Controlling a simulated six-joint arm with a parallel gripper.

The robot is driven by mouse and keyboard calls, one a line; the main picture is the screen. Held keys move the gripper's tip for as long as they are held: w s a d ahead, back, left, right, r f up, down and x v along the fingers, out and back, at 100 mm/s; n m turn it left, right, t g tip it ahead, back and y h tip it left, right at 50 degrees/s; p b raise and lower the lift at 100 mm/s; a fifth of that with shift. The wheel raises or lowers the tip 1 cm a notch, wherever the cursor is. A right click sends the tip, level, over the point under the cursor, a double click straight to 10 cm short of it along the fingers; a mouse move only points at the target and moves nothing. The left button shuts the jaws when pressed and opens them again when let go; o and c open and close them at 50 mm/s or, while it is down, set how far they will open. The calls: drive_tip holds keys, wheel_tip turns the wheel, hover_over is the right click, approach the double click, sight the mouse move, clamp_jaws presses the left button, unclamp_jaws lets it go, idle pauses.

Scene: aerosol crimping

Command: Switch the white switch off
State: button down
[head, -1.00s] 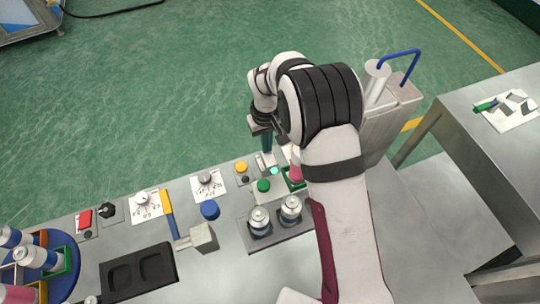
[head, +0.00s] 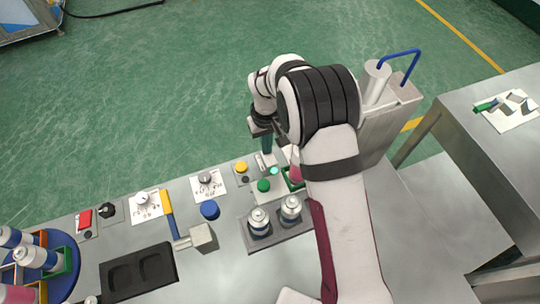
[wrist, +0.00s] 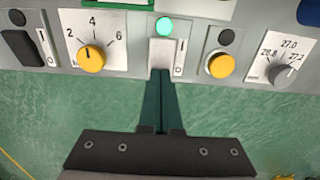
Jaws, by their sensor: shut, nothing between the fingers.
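The white switch (wrist: 161,52) is a pale rocker on the panel's edge, in the middle of the wrist view, with I and O marks to its right. A round lamp (wrist: 164,26) beside it is lit green; the lamp also shows in the head view (head: 274,171). My gripper (wrist: 160,78) is shut and empty. Its dark green fingertips are at the near end of the switch and overlap its lower edge; I cannot tell whether they touch it. In the head view my gripper (head: 266,150) points down at the panel and my arm hides part of that area.
A yellow button (wrist: 220,65) sits right of the switch, and a yellow dial knob (wrist: 91,58) left of it. A black switch (wrist: 22,48) and a grey knob (wrist: 284,75) are farther out. Cans (head: 259,222) stand on a plate nearby. The green floor beyond the table is clear.

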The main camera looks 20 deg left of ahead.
drive_tip(key=shift+f, duration=0.15)
wheel_tip(320, 180, up, 11)
drive_tip(key=shift+f, duration=0.15)
idle(0.9)
drive_tip(key=s+d+r+m, duration=0.1)
drive_tip(key=d+r, duration=0.1)
drive_tip(key=d, duration=0.1)
drive_tip(key=s+d+r+m, duration=0.1)
drive_tip(key=d+r+m, duration=0.1)
drive_tip(key=d+r, duration=0.1)
drive_tip(key=s+d+r+m, duration=0.1)
drive_tip(key=d+r, duration=0.1)
drive_tip(key=d, duration=0.3)
drive_tip(key=shift+s+d+r, duration=0.1)
drive_tip(key=shift+r, duration=0.05)
drive_tip(key=s+d+m+y, duration=0.1)
drive_tip(key=s+d+m, duration=0.4)
drive_tip(key=s, duration=0.5)
drive_tip(key=s+d+r+m, duration=0.1)
drive_tip(key=s+d+m, duration=0.4)
drive_tip(key=s+d, duration=0.4)
drive_tip(key=shift+s+r+m+y, duration=0.3)
drive_tip(key=shift+s+y, duration=0.1)
drive_tip(key=shift+s, duration=0.4)
